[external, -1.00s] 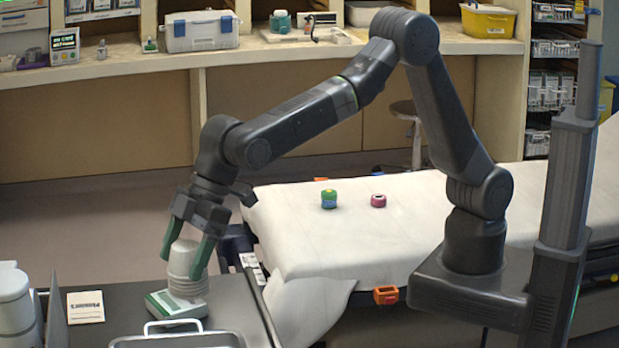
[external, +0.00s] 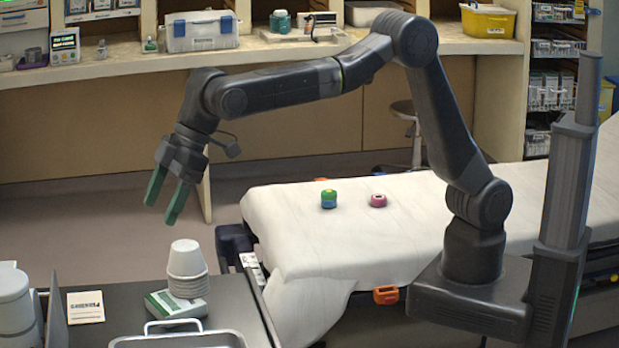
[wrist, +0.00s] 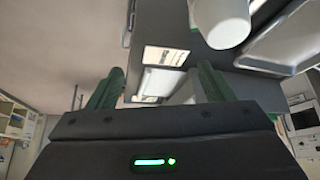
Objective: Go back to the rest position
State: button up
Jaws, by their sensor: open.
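My gripper (external: 165,203) is open and empty, with its green fingers pointing down in the air above the cart. It hangs above and a little left of a stack of white cups (external: 187,262). The stack stands upside down on a green and white box (external: 166,303) on the dark cart top (external: 118,298). In the wrist view my gripper (wrist: 160,88) shows its two fingers apart with nothing gripped between them. White cup shapes (wrist: 222,18) appear beyond the fingers there.
A metal tray (external: 180,340), a white card (external: 86,306) and white containers (external: 14,305) are on the cart. The stretcher (external: 420,230) carries a green-blue roll (external: 328,198) and a pink roll (external: 378,200). A counter (external: 120,62) runs behind. The air around my gripper is clear.

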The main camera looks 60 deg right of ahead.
jog(key=w+d+f+m+t+h+b, duration=0.1)
jog(key=w+d+f+m+b, duration=0.3)
jog(key=w+d, duration=0.85)
jog(key=w+d+f+m+t+h+b, duration=0.1)
jog(key=w+d+f+m+h, duration=0.15)
jog(key=w+d+f, duration=0.75)
jog(key=w+d+f+m+b, duration=0.1)
jog(key=w+d+f+m, duration=0.1)
jog(key=d, duration=1)
jog(key=w+d+f+m+h+b, duration=0.1)
jog(key=w+d+f+m+b, duration=0.1)
jog(key=d, duration=1.1)
jog(key=w+d+f+m+t+h+b, duration=0.1)
jog(key=w+d+f+m+b, duration=0.1)
jog(key=d, duration=1)
jog(key=shift+w+d+f+m, duration=0.15)
jog(key=shift+w+d+m, duration=0.25)
jog(key=shift+w+m, duration=0.15)
